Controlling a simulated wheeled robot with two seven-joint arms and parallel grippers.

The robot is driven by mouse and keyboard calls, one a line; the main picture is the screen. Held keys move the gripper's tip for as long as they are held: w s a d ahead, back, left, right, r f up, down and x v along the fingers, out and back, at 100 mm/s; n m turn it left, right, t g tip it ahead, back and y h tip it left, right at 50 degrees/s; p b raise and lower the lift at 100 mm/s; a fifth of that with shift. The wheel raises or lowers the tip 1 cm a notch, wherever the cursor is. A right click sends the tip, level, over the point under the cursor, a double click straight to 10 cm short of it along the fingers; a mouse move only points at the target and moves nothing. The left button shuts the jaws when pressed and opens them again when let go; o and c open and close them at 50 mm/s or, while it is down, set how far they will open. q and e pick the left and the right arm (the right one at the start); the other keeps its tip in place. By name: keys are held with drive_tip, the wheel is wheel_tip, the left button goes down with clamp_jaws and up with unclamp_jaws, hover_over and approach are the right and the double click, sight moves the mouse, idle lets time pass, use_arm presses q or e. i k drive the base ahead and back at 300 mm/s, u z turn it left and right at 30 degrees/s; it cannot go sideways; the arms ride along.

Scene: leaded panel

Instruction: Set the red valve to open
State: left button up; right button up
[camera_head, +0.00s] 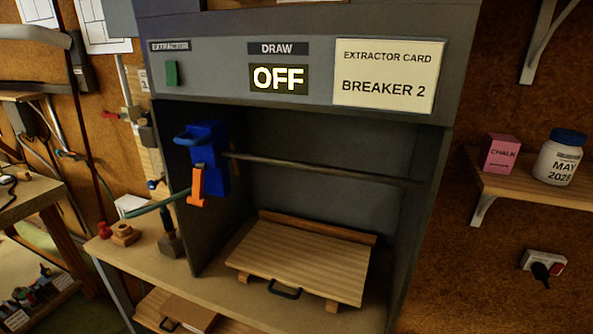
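A small red piece (110,115) shows on the pipework on the wall left of the grey cabinet. It may be the red valve's handle, but it is too small and dark to read its setting. A small blue piece (153,184) sits lower on the same pipework. Another small red object (103,230) stands on the bench at the left; I cannot tell what it is. Neither of my grippers is in view.
The grey cabinet (210,65) has a display (278,79) reading OFF. A blue clamp-like tool (207,150) with an orange handle (197,187) is on a bar (320,168). A slatted board (300,258) lies inside. A right shelf (530,188) holds chalk and a jar.

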sight(105, 114)
drive_tip(key=k, duration=0.5)
drive_tip(key=u, duration=1.35)
drive_tip(key=i, duration=1.7)
drive_tip(key=z, duration=0.6)
drive_tip(key=k, duration=0.45)
drive_tip(key=u, duration=1.65)
